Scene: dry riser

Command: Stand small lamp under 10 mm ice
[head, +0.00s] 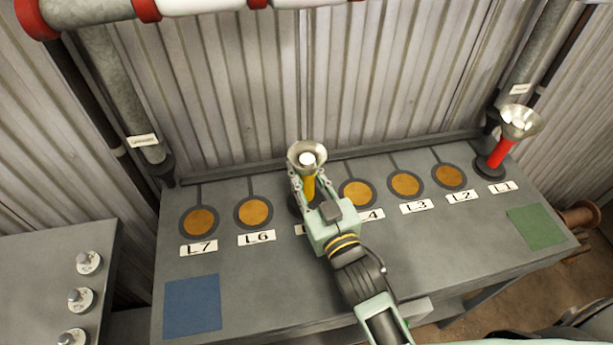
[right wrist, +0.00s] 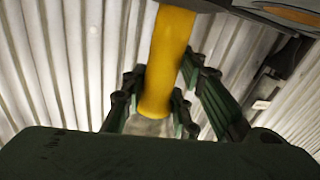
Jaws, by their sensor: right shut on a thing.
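My right gripper (head: 307,182) is shut on a yellow lamp (head: 309,188) with a flared metal head and a pale round top. The lamp looks upright over the L5 spot, which gripper and lamp mostly hide; I cannot tell whether its base touches the bench. In the right wrist view the fingers close around the yellow body (right wrist: 167,65). A red lamp (head: 500,152) with a similar metal head stands on the L1 spot. No "10 mm ice" wording is readable. My left gripper is not in view.
The grey bench (head: 245,285) has free amber spots at L7 (head: 200,221), L6 (head: 253,211), L4, L3 (head: 405,184) and L2 (head: 449,175). A blue square (head: 192,306) and a green square (head: 537,227) lie in front. A knobbed panel (head: 50,270) stands left; pipes and corrugated wall are behind.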

